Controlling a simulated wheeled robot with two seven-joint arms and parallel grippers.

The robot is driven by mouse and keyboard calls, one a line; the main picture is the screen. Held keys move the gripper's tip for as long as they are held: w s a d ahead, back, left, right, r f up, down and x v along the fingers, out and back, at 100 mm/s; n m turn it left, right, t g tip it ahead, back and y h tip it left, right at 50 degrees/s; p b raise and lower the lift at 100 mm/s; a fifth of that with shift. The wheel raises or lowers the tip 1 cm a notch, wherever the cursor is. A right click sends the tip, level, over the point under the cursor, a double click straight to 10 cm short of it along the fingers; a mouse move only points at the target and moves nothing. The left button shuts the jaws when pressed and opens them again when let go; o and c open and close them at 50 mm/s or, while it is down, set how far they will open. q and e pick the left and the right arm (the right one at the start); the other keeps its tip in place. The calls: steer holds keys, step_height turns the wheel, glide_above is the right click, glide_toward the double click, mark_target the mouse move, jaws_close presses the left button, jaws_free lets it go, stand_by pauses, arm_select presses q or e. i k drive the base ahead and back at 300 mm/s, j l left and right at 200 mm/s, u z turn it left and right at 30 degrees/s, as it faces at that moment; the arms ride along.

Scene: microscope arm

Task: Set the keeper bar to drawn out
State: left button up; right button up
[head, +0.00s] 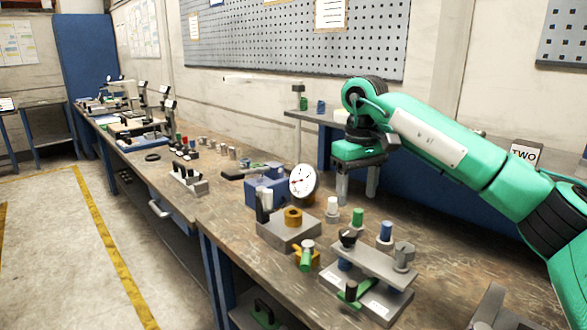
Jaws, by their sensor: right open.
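My right gripper (357,188) hangs over the bench from the green arm at right. Its two grey fingers point down, apart, with nothing visible between them. In front of it, nearer the camera, stands a grey fixture (374,266) with a flat bar-like plate, a black knob (348,238), a grey post at its right and a green piece low at its front. I cannot tell for certain which part is the keeper bar, or its setting. The gripper is apart from this fixture. My left gripper is not in view.
A grey block with a brass ring (293,218) and a dial gauge (303,181) stand left of the gripper. White, green (358,217) and blue (385,231) capped pieces stand close below it. More fixtures line the bench to the far left.

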mark_target(354, 292)
steer(key=k, duration=0.85)
